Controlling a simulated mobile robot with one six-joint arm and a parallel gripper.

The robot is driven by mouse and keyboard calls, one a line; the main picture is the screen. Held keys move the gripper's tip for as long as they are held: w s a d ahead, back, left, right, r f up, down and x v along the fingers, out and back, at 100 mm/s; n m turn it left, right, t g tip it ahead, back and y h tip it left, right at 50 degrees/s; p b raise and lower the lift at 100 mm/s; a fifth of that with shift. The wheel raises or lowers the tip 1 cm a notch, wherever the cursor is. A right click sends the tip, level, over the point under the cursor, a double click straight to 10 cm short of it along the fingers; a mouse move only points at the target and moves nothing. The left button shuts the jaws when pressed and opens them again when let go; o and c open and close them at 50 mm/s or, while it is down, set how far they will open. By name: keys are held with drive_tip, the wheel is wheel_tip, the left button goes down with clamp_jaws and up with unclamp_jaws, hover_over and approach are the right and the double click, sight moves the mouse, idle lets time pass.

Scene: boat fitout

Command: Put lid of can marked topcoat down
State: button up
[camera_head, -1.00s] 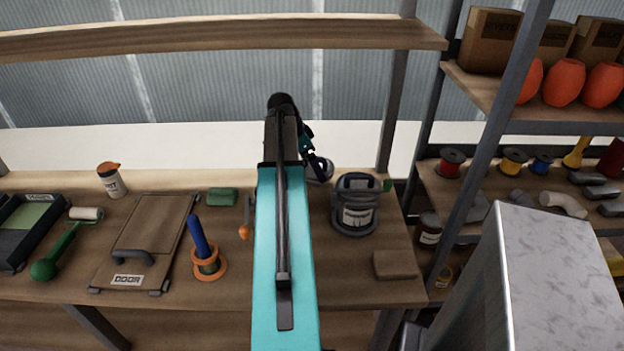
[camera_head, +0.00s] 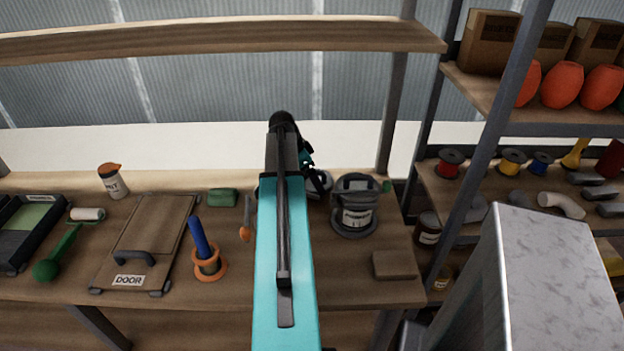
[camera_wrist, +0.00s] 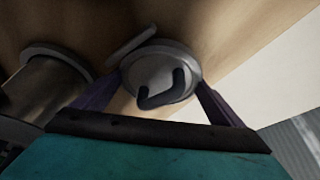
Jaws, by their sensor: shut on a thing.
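My gripper (camera_wrist: 160,88) is shut on a round grey lid (camera_wrist: 150,68) with a dark U-shaped handle; its fingers are at either side of it. In the head view the lid (camera_head: 319,184) shows only partly beside my arm, low near the back of the bench. I cannot tell whether it touches the wood. In the wrist view a grey rim behind the lid overlaps its edge. A can marked topcoat cannot be made out. A grey can (camera_head: 355,218) with a label too blurred to read stands to the right.
On the wooden bench (camera_head: 330,285) are a board marked DOOR (camera_head: 150,235), an orange-based holder with a blue handle (camera_head: 205,255), a green block (camera_head: 222,197) and a brown block (camera_head: 394,264). A grey-topped cabinet (camera_head: 560,260) stands at the front right.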

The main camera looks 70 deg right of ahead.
drive_tip(key=shift+f, duration=0.6)
drive_tip(key=shift+f, duration=0.1)
drive_tip(key=o, duration=0.8)
drive_tip(key=shift+r, duration=0.2)
drive_tip(key=b+v, duration=0.2)
drive_tip(key=v, duration=1)
drive_tip(key=shift+s+f, duration=0.1)
drive_tip(key=shift+f, duration=0.15)
drive_tip(key=shift+p+x, duration=0.8)
drive_tip(key=shift+x, duration=3.85)
